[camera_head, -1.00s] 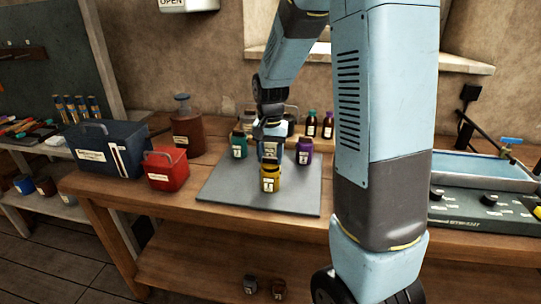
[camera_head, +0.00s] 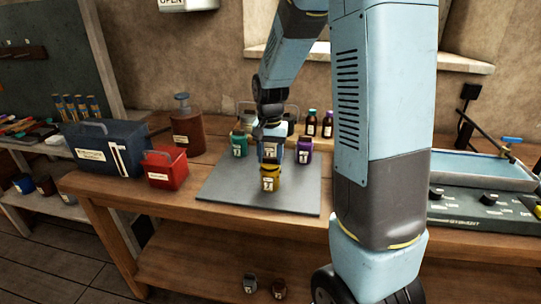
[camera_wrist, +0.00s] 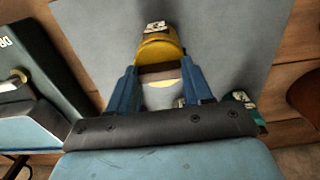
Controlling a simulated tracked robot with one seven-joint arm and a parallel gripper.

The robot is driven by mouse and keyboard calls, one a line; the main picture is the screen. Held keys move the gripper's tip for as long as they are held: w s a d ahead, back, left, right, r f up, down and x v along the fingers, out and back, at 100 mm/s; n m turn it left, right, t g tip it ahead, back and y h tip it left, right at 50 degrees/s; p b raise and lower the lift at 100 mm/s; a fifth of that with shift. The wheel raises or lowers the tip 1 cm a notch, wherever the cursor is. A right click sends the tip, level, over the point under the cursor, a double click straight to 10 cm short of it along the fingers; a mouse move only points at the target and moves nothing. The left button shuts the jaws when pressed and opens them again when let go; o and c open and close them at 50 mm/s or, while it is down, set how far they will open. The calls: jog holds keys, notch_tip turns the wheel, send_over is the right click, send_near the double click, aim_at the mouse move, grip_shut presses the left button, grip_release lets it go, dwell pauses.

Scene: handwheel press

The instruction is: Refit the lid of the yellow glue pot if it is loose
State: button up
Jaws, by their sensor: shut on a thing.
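The yellow glue pot (camera_head: 270,184) stands upright on the grey mat (camera_head: 222,190), its label facing my body camera. My gripper (camera_head: 270,162) points down directly over it. In the wrist view my gripper (camera_wrist: 160,82) has a blue finger on each side of the pot's top and is shut on what looks like its lid. The yellow pot (camera_wrist: 158,44) shows just beyond the fingers, with a dark band between them. The fingers hide the rim, so I cannot tell whether the lid sits level or fully down.
A teal pot (camera_head: 239,150) and a purple pot (camera_head: 305,156) stand close behind, to the left and right. A red box (camera_head: 166,172) and a dark blue toolbox (camera_head: 103,152) are at the left. The mat's front left is clear.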

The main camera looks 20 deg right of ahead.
jog(key=o, duration=1.5)
jog(key=shift+r, duration=3.5)
grip_shut()
jog(key=shift+f, duration=2.95)
jog(key=shift+r, duration=0.15)
